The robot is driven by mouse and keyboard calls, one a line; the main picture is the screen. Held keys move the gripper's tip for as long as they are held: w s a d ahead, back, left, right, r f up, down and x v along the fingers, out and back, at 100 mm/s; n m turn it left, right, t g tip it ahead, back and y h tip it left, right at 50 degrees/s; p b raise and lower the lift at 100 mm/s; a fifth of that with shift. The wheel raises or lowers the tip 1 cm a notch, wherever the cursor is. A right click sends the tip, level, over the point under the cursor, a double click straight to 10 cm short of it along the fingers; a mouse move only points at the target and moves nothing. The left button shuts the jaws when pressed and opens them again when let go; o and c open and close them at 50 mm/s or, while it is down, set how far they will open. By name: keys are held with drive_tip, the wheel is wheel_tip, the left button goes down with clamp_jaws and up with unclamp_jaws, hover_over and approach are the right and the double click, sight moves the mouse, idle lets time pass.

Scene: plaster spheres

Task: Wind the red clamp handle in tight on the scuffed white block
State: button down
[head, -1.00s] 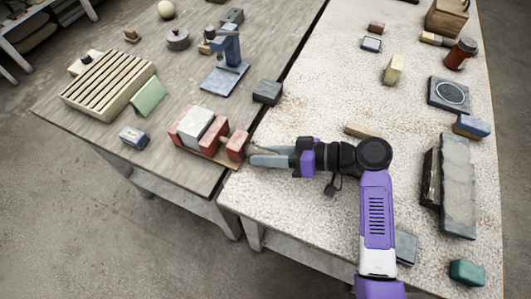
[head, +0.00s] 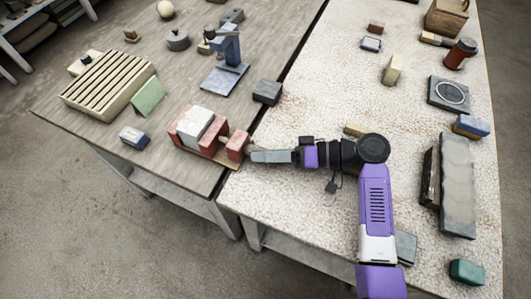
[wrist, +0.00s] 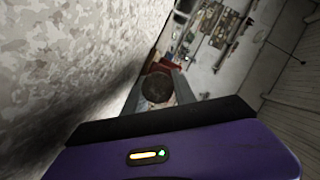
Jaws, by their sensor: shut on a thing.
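The white block (head: 194,123) sits in the red clamp (head: 237,144) at the right edge of the wooden table. Red jaw pieces stand on both sides of it; I cannot tell how tightly they touch it. A short tan screw shows between the inner jaw and the red end block. My gripper (head: 252,156) reaches in from the right, its fingers at the outer face of the end block. In the wrist view a dark round knob end (wrist: 157,87) lies between the fingers, and my gripper is shut on this handle. The handle is hidden in the head view.
A dark grey block (head: 267,92) stands behind the clamp and a small blue block (head: 134,137) to its left. A slatted wooden rack (head: 108,83) and a blue press (head: 227,62) stand further back.

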drive_tip(key=c, duration=1.3)
unclamp_jaws()
drive_tip(key=shift+r, duration=0.1)
wheel_tip(320, 180, up, 20)
